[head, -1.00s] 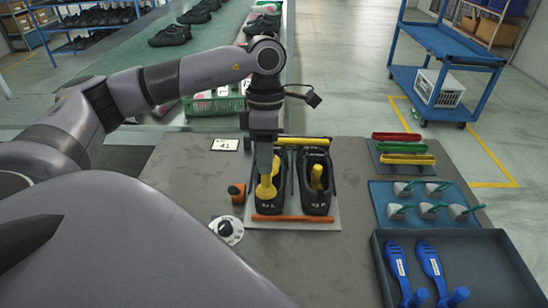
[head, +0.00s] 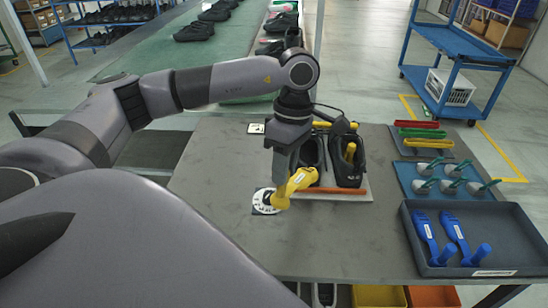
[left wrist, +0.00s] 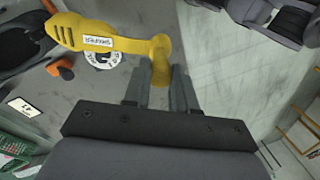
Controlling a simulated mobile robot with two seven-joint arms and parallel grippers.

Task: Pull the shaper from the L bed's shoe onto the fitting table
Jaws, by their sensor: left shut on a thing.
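My left gripper (head: 281,184) is shut on a yellow shaper (head: 301,180), which it holds tilted in front of the left black shoe (head: 310,152). The shaper (left wrist: 106,42), with its printed white label, also shows in the left wrist view, its narrow end between my fingers (left wrist: 160,88). It appears to be out of the shoe, over the grey fitting table (head: 218,170); I cannot tell whether it touches the table. The right black shoe (head: 346,174) has another yellow shaper (head: 350,152) in it. Both shoes stand on a pale board (head: 352,195). My right gripper is not in view.
An orange bar (head: 337,191) runs along the board's front. A round black-and-white dial (head: 264,203) lies close by the held shaper. At right are a grey tray (head: 499,222) with blue shapers, a blue mat (head: 405,176) with several pieces, and coloured bars. The table's front middle is clear.

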